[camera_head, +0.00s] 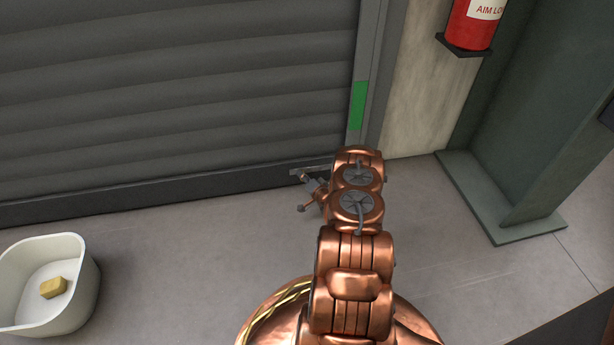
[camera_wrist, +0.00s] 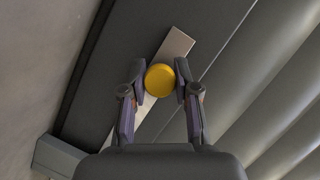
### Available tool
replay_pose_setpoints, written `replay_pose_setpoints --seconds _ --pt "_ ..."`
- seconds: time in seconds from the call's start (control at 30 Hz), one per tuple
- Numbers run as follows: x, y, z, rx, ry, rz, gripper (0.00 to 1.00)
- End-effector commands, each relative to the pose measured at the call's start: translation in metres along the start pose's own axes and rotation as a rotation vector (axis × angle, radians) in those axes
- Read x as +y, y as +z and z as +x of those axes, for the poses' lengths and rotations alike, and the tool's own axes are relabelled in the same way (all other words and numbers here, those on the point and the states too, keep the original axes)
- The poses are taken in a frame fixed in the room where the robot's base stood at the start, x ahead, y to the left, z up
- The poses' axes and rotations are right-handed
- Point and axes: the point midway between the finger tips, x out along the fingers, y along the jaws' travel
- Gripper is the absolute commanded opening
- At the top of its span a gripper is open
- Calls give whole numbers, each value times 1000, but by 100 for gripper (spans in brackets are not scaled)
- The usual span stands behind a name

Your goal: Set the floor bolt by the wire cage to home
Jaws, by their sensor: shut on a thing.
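The floor bolt shows in the wrist view as a round yellow knob (camera_wrist: 159,79) on a pale metal plate (camera_wrist: 176,44). The plate lies at the dark bottom rail of a roller shutter. My gripper (camera_wrist: 160,82) has one finger on each side of the knob and is shut on it. In the head view my gripper (camera_head: 307,182) is low at the shutter's foot, near its right end. My copper arm hides part of it there, and the knob cannot be made out. No wire cage shows in either view.
The grey shutter (camera_head: 170,90) fills the back left, with a green mark (camera_head: 357,106) on its right guide. A white tub (camera_head: 78,290) holding a yellow block (camera_head: 53,287) stands at left. A green-grey post (camera_head: 530,120) and a fire extinguisher (camera_head: 471,25) are at right. Floor between is clear.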

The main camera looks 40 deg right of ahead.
Motion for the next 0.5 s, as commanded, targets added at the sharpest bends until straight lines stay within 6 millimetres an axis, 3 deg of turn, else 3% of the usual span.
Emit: replay_pose_setpoints --seconds 0.27,0.3,0.5 --pt "-3 0 2 -3 -7 -2 0" --pt "-3 0 2 -3 -7 -2 32" --pt "-2 0 1 -3 -5 -1 53"
